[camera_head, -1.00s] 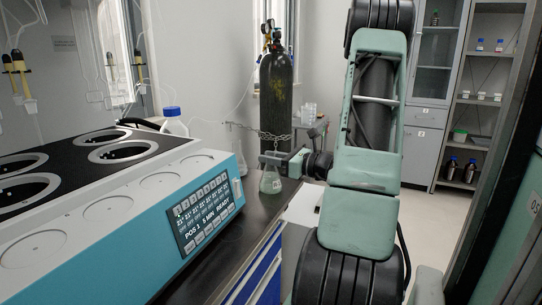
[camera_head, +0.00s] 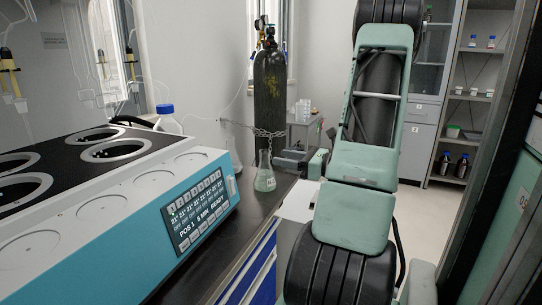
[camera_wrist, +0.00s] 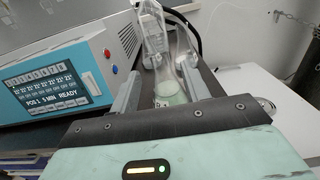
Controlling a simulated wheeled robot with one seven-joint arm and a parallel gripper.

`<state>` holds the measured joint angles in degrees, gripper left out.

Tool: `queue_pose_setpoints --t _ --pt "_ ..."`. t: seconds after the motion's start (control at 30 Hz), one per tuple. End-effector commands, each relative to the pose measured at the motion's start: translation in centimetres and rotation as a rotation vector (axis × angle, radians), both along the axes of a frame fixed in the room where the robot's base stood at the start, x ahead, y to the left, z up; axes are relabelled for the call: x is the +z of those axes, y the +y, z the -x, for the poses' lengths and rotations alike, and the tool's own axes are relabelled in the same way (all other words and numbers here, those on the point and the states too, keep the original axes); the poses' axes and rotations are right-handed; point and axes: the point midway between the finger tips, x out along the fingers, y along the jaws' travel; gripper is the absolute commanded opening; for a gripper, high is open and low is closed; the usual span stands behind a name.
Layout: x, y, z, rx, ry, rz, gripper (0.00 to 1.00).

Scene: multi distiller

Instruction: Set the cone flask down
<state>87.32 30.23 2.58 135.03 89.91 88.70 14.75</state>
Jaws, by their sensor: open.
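The cone flask (camera_head: 265,180) is clear glass with pale green liquid in its lower part. It stands upright on the dark bench top (camera_head: 238,232), just past the right end of the blue multi distiller (camera_head: 110,265). In the wrist view, the flask (camera_wrist: 171,88) is between the two grey fingers of my gripper (camera_wrist: 163,88), with the fingers spread apart on either side. In the head view my gripper (camera_head: 290,163) is right of the flask, apart from its neck.
A bottle with a blue cap (camera_head: 168,118) stands behind the distiller. Another clear glass flask (camera_head: 234,158) is behind the cone flask. A dark gas cylinder (camera_head: 269,90) with a chain stands beyond the bench. Blue drawers (camera_head: 262,265) are under the bench edge.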

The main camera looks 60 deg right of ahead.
Motion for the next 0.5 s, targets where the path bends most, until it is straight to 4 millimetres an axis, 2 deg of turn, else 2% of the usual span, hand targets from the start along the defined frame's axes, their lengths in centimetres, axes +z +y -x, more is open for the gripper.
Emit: queue_pose_setpoints --t 0.1,0.2,0.33,0.5 --pt "0.0 -0.3 2.4 -0.004 0.000 -0.001 0.46" --pt "0.0 -0.4 3.8 -0.002 0.001 0.000 0.46" --pt "0.0 -0.4 5.0 0.000 0.000 0.000 0.46" --pt "0.0 -0.4 5.4 0.000 0.000 0.000 0.46"
